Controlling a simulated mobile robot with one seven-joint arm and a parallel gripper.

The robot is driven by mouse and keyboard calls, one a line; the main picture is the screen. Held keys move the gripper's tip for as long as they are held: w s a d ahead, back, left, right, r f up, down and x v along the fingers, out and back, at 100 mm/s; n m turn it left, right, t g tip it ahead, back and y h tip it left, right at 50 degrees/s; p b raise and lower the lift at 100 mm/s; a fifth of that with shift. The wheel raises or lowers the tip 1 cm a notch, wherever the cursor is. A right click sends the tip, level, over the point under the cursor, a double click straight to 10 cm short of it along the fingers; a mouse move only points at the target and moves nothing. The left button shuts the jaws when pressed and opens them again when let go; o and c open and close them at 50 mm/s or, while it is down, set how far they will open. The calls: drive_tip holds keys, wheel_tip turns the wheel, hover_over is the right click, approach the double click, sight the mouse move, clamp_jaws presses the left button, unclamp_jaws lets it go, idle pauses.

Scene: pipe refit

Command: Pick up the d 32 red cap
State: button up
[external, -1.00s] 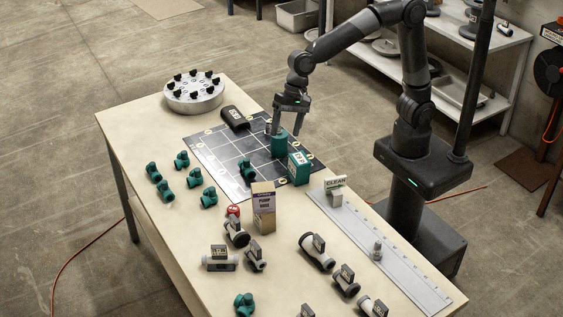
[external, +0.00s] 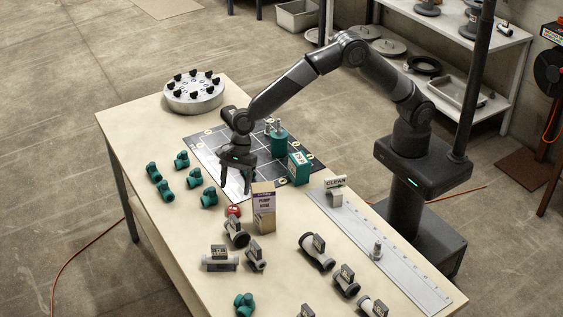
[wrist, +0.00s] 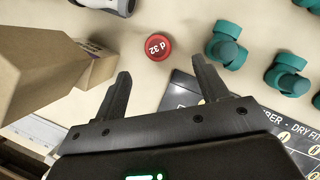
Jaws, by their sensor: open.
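The d 32 red cap (external: 233,210) sits on the bench beside the cardboard PUMP box (external: 263,218). In the wrist view the round red cap (wrist: 158,46), marked "d 32", lies just beyond my fingertips, within the width of the gap between them. My gripper (external: 236,189) is open and empty and points down behind the cap, over the near-left edge of the dark mat. Its two fingers (wrist: 163,68) are spread wide in the wrist view. They do not touch the cap.
The cardboard box (wrist: 88,62) stands close to my left finger in the wrist view. Several teal fittings (external: 182,160) lie to the left. Grey pipe pieces (external: 221,259) lie in front. A teal pump body (external: 279,140) and the dark mat (external: 205,155) are behind.

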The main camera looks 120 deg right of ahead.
sight(233, 208)
drive_tip(key=x, duration=0.8)
drive_tip(key=shift+a+f, duration=0.2)
drive_tip(key=shift+c, duration=0.2)
drive_tip(key=c, duration=1)
drive_tip(key=shift+r, duration=0.15)
